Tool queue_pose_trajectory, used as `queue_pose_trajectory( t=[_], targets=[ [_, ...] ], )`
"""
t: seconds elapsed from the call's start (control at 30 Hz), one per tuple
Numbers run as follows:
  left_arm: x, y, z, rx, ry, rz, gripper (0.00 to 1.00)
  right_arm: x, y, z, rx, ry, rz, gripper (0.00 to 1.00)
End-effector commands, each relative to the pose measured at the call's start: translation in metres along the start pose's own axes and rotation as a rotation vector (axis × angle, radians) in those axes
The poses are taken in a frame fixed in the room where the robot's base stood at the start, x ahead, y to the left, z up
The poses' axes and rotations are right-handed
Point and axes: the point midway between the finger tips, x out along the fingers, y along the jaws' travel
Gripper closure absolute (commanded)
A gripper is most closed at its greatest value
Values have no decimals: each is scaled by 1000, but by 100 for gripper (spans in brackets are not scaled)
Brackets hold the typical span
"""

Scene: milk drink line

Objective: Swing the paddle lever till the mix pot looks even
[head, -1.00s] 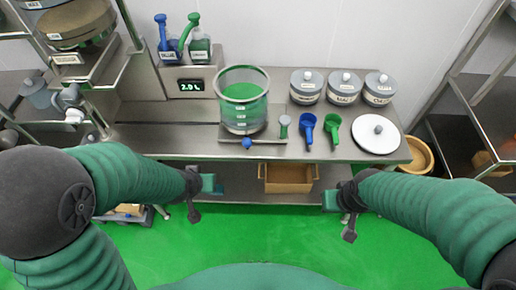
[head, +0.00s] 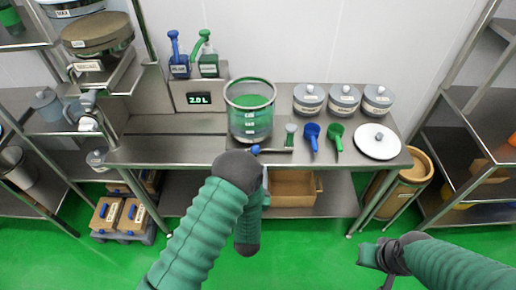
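The mix pot (head: 249,122) is a clear, marked vessel with green contents on the steel bench. Its contents look green throughout, but I cannot judge fine streaks. The paddle lever's blue knob (head: 255,150) sticks out low at the pot's front. My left arm reaches up in front of the bench, its dark joint just below the knob. My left gripper (head: 265,188) is mostly hidden behind that arm, and its fingers and any contact with the lever cannot be made out. My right gripper (head: 369,255) hangs over the green floor at lower right, away from the bench, its opening unclear.
A blue scoop (head: 311,135), a green scoop (head: 335,135) and a white lid (head: 377,142) lie right of the pot. Several lidded tubs (head: 344,99) stand behind. A display (head: 199,99) reads 2.0 L. A wooden box (head: 291,188) sits on the lower shelf.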

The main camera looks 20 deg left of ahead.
Motion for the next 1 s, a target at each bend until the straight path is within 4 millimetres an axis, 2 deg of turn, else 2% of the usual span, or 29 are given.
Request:
queue_pose_trajectory(
  t=[0.2,0.4,0.53,0.77,1.0],
  targets=[
    [57,0,-2,-1,3,-1,45,-9,0,-2,0,0,0,100],
    [92,1,-1,-1,0,1,45,-12,0,-2,0,0,0,100],
    [100,1,0,1,-1,2,45,-12,0,-3,0,0,0,100],
    [101,1,0,0,-1,2,45,-12,0,-2,0,0,0,100],
    [101,1,0,0,-1,2,76,-12,0,-3,0,0,0,100]
  ],
)
